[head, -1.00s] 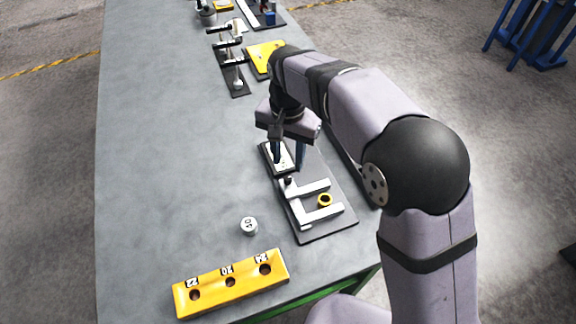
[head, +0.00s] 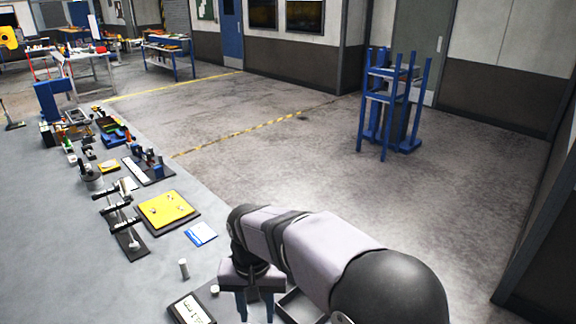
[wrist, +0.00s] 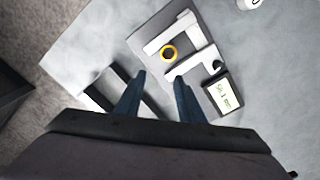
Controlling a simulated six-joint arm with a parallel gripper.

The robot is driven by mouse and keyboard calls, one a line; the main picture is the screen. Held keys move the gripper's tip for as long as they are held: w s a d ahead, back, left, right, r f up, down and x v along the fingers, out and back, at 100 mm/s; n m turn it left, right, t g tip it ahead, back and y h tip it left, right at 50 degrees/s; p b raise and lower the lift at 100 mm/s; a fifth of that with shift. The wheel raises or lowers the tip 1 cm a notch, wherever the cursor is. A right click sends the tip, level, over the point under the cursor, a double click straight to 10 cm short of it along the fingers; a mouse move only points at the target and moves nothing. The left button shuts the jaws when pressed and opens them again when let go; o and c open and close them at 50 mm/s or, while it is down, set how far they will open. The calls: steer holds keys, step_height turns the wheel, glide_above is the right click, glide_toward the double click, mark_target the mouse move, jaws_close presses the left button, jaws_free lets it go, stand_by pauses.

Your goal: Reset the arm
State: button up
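My gripper (head: 255,305) is at the bottom of the head view, above the bench, with its two blue fingers apart. In the wrist view, my gripper (wrist: 158,85) is open with nothing between the fingertips. Beyond the fingers lies a dark plate (wrist: 148,40) with a white forked fixture (wrist: 198,60) and a yellow ring (wrist: 168,47). A small display box (wrist: 224,97) lies to their right; it also shows in the head view (head: 190,310), left of my gripper. The forked fixture and ring are out of the head view.
A black-walled open tray (wrist: 100,86) lies left of the fingers. The bench's left part (head: 60,260) is clear.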

steer(key=s+d+f, duration=0.2)
steer(key=s+d, duration=0.4)
steer(key=d, duration=0.5)
steer(key=s+d+f, duration=0.3)
steer(key=s+d, duration=0.4)
steer(key=d, duration=0.4)
steer(key=shift+d+f, duration=0.2)
steer(key=shift+d, duration=0.1)
